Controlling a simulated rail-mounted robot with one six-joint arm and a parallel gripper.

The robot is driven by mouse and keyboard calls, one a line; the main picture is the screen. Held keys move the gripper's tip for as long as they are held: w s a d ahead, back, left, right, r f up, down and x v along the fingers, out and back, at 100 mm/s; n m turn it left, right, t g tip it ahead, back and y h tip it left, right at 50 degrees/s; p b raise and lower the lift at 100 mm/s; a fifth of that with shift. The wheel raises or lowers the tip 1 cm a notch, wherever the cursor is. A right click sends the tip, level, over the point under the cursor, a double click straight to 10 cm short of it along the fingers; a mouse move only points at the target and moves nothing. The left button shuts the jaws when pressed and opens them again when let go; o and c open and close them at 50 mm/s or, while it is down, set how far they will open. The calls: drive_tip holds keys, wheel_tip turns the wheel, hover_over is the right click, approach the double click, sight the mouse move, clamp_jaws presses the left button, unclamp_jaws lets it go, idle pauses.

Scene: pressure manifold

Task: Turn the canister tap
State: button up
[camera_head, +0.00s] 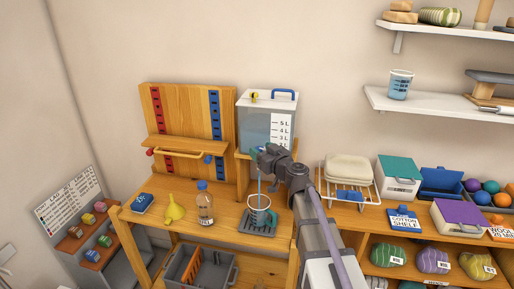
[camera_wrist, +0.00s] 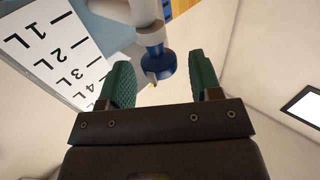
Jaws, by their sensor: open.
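In the wrist view the tap (camera_wrist: 154,62) has a pale spout and a blue part, which lies between the green fingers of my gripper (camera_wrist: 160,76). The fingers are apart, with a visible gap on each side of the blue part.
The beaker stands on a dark grey base (camera_head: 250,226) on the wooden bench. A bottle (camera_head: 205,207) and a yellow funnel (camera_head: 174,208) stand to the left. A wire rack (camera_head: 347,190) with a pale stack is to the right. A pegboard (camera_head: 187,120) rises behind.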

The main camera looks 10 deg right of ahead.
drive_tip(key=v, duration=0.7)
drive_tip(key=shift+s, duration=0.15)
idle(0.6)
drive_tip(key=w+a+m, duration=0.2)
drive_tip(key=w+m, duration=0.3)
drive_tip(key=m, duration=1.3)
drive_tip(key=w+a+m, duration=0.2)
drive_tip(key=w+m, duration=0.3)
drive_tip(key=m, duration=1.3)
